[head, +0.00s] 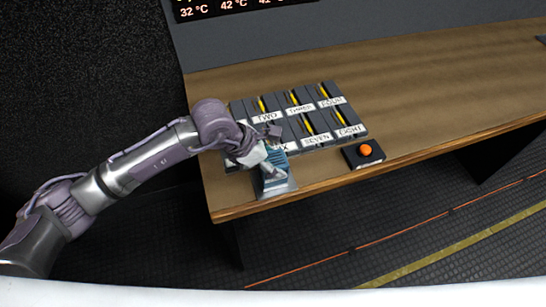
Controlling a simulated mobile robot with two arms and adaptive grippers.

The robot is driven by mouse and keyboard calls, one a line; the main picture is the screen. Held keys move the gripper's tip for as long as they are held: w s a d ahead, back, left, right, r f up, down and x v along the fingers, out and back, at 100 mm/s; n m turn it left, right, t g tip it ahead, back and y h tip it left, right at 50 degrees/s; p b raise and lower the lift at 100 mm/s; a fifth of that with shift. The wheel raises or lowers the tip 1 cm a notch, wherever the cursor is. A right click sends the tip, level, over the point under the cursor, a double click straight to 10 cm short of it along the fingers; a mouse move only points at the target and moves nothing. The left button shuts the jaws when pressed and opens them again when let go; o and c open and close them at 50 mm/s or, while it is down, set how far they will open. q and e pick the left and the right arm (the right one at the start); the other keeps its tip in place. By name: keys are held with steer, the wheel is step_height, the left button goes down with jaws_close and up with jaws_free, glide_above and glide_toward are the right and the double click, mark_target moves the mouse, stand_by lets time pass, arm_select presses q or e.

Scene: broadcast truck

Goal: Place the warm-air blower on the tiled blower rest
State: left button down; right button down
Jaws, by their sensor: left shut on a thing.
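My left gripper (257,150) is over the front left part of the wooden desk, shut on a small teal and grey thing (273,167) that looks like the warm-air blower. My wrist and fingers cover part of it, so its full shape is hidden. Its lower end is close to the desk's front edge, with a pale grey patch (279,189) under it. I cannot tell whether that patch is part of it or the tiled blower rest, nor whether the two touch. My right gripper is out of view.
A dark panel (335,143) with yellow slots and number labels lies just behind and right of the gripper on the desk (430,85). A black box with an orange button (365,150) sits near the front edge. The desk's right part is mostly clear.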

arm_select(q)
steer(key=shift+c, duration=1.6)
jaws_free()
steer(key=b+v, duration=0.3)
steer(key=v, duration=0.9)
steer(key=shift+b, duration=0.3)
